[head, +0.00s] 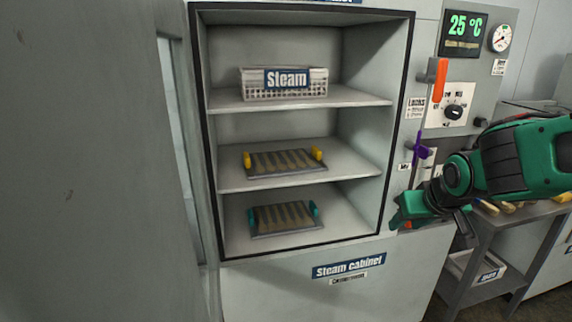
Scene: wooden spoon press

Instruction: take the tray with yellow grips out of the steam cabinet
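The steam cabinet (203,130) stands open in the head view, with three levels inside. The tray with yellow grips (285,162) lies flat on the middle shelf, one yellow grip at each end, with several spoon-shaped pieces on it. A similar tray with teal grips (284,219) lies on the bottom level. My gripper (425,222) is outside the cabinet, to the right of its opening and lower than the yellow-grip tray, well apart from it. Its fingers are small and partly hidden by the wrist, so I cannot tell how far apart they are.
A white basket labelled "Steam" (285,84) sits on the top shelf. A large grey panel (90,150), apparently the open door, fills the left. A control panel (463,75) reads 25 °C, with orange (439,80) and purple (421,152) handles near my arm. A table (520,222) stands right.

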